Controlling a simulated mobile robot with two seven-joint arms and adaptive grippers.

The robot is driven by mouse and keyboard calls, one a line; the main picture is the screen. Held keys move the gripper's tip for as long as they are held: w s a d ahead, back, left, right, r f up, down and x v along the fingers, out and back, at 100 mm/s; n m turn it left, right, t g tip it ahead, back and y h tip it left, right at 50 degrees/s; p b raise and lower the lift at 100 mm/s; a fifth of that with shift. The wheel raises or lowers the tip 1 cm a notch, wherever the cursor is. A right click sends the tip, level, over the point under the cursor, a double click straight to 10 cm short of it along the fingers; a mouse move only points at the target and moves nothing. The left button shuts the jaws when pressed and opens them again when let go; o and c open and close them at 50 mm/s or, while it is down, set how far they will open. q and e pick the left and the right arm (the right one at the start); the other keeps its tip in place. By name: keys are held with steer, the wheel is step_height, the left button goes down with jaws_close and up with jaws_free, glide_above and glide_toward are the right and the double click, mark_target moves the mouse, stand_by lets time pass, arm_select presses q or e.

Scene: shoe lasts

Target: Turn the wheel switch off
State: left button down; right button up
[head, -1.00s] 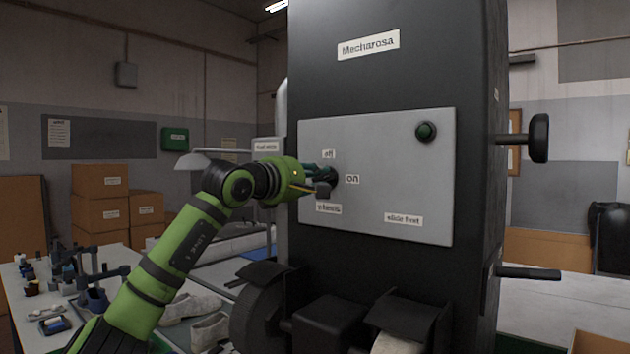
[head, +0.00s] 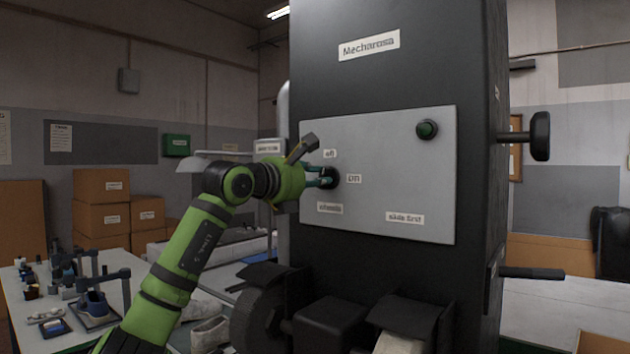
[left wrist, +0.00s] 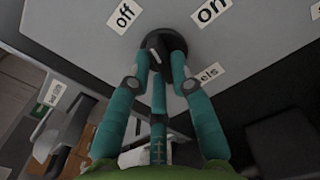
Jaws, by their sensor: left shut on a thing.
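The wheel switch is a black round knob (head: 328,177) on the grey panel (head: 391,150) of the black machine. An "off" label (head: 330,154) sits above it and an "on" label (head: 354,179) to its right. My left gripper (head: 321,178) has its teal fingers shut on the knob. In the left wrist view the fingers close around the black knob (left wrist: 157,42), with the "off" label (left wrist: 124,14) at upper left and the "on" label (left wrist: 212,10) at upper right. The fingers partly hide the knob. My right gripper is not in view.
Dark guards and wheels (head: 405,318) jut out below the panel. A table with shoe tools (head: 95,300) stands at left, with cardboard boxes (head: 103,212) behind it.

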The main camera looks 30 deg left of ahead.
arm_select(q)
steer(key=shift+n, duration=1.6)
steer(key=shift+r+n, duration=0.1)
steer(key=shift+n, duration=0.2)
steer(key=c, duration=1.2)
jaws_free()
steer(key=shift+o, duration=0.5)
steer(key=s, duration=1.2)
steer(key=shift+a, duration=0.45)
